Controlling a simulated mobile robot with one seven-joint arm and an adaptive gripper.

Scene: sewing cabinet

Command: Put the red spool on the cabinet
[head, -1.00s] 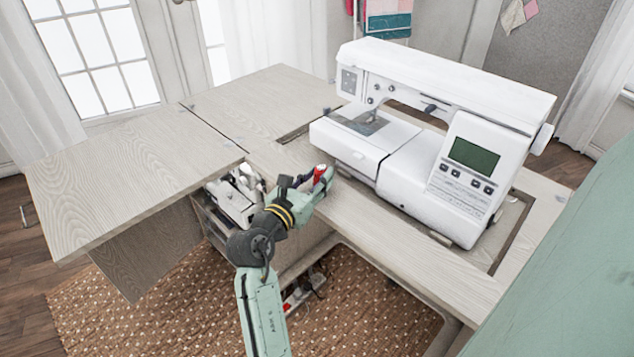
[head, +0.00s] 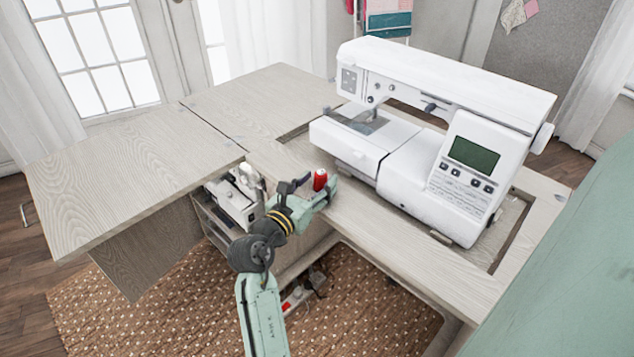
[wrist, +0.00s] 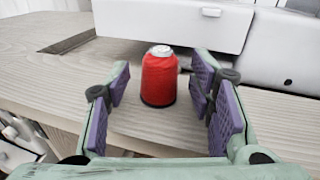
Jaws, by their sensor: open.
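The red spool (head: 320,180) stands upright on the wood-grain cabinet top (head: 400,235), in front of the white sewing machine. In the wrist view the red spool (wrist: 159,78) shows a pale top and a dark base, standing between and a little beyond my fingers. My gripper (head: 312,190) is open at the cabinet's front edge, low over the top. In the wrist view my gripper (wrist: 163,105) has its purple pads apart on both sides of the spool, with gaps and no visible contact.
The white sewing machine (head: 400,150) stands close behind the spool. A fold-out leaf (head: 130,180) extends to the left. Below the front edge, an open storage section (head: 235,205) holds white items. The cabinet strip to the right of the spool is clear.

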